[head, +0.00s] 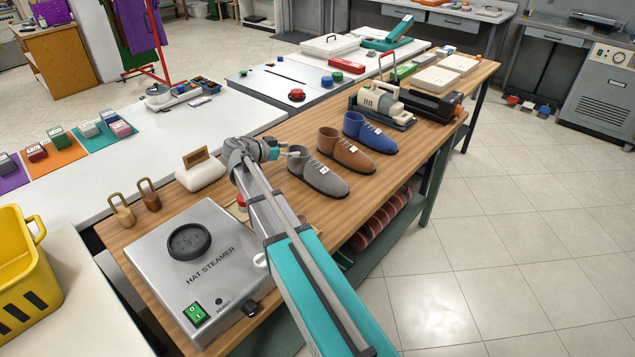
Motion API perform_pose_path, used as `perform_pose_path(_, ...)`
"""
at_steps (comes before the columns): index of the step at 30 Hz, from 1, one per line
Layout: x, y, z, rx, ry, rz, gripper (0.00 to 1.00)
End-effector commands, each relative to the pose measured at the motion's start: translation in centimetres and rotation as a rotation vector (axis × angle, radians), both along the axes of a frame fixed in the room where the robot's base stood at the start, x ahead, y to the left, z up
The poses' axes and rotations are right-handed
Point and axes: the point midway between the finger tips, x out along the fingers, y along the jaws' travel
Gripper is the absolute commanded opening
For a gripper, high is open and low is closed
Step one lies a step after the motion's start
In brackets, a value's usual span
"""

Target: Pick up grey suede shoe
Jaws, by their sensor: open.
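The grey suede shoe (322,179) stands upright on the wooden table (345,210), nearest to my arm in a row of three shoes. The brown shoe (350,154) and the blue shoe (372,134) stand beyond it. Each shoe carries a small white tag. My gripper (291,151) is at the left of the grey shoe, close to its heel and ankle opening. It is open with nothing seen in it. It is small in view, and I cannot tell whether it touches the shoe.
A hat steamer (200,270) fills the table's near end. A white-based brush (200,172) and two padlock-shaped items (135,204) stand behind it. A sewing-machine-like device (380,100) stands beyond the blue shoe. The table is clear right of the grey shoe's toe.

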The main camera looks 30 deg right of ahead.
Motion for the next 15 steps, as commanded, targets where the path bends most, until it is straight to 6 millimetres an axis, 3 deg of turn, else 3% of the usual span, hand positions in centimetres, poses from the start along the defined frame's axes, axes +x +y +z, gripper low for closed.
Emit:
perform_pose_path(11,0.0,0.0,-3.2,0.0,0.0,0.001,0.75)
perform_pose_path(15,0.3,-1.6,-3.5,0.0,0.0,-0.001,0.75)
